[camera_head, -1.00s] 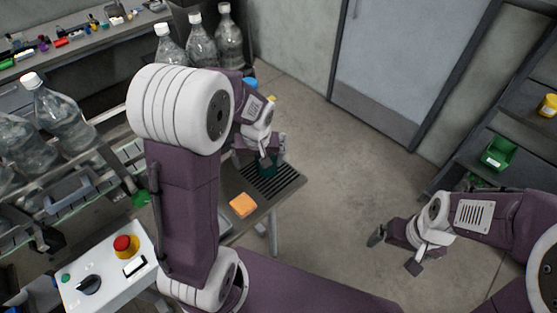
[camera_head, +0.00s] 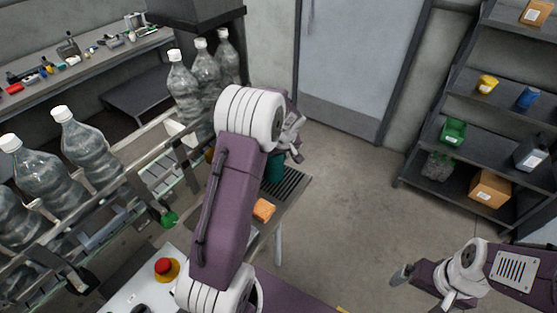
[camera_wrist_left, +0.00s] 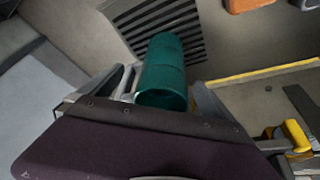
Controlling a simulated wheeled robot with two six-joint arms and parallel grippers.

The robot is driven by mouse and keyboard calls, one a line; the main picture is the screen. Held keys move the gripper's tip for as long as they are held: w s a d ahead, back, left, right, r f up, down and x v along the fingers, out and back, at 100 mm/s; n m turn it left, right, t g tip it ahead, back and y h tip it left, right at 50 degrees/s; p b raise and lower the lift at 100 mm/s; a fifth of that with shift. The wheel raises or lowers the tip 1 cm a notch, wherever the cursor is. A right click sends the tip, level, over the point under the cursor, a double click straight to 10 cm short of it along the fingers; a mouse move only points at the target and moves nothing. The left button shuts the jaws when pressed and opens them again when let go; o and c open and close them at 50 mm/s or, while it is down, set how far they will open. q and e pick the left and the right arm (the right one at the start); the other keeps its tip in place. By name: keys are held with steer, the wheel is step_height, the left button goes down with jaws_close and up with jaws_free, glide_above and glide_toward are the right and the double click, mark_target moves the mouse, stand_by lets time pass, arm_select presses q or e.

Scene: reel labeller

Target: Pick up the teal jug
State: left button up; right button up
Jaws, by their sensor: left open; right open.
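The teal jug (camera_head: 275,168) stands at the dark slotted grate on the small side table, partly hidden behind my left arm in the head view. In the left wrist view the jug (camera_wrist_left: 163,72) shows as a teal cylinder between the two fingers of my left gripper (camera_wrist_left: 166,94). The fingers are apart, one on either side of it; I cannot tell whether they touch it. In the head view my left gripper (camera_head: 294,148) is beside the jug, partly hidden by its own arm. My right gripper (camera_head: 424,288) is open and empty over the floor at lower right.
An orange block (camera_head: 263,210) lies on the table near the grate (camera_head: 290,184). A conveyor with several large clear bottles (camera_head: 88,145) runs along the left. A shelf unit (camera_head: 470,135) with bins and boxes stands at right. The middle floor is clear.

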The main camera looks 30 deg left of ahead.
arm_select(q)
steer(key=f+p, duration=0.1)
steer(key=a+f, duration=0.1)
steer(key=shift+w+a+f+p, duration=0.1)
steer(key=shift+a+f+p, duration=0.2)
steer(key=shift+f+p, duration=0.1)
steer(key=x, duration=0.2)
steer(key=shift+w+f, duration=0.2)
steer(key=shift+w, duration=0.1)
steer(key=shift+s+r, duration=0.15)
steer(key=shift+s, duration=0.05)
steer(key=c, duration=1.9)
steer(key=shift+w, duration=0.1)
steer(key=shift+c, duration=1.3)
steer(key=shift+r, duration=0.1)
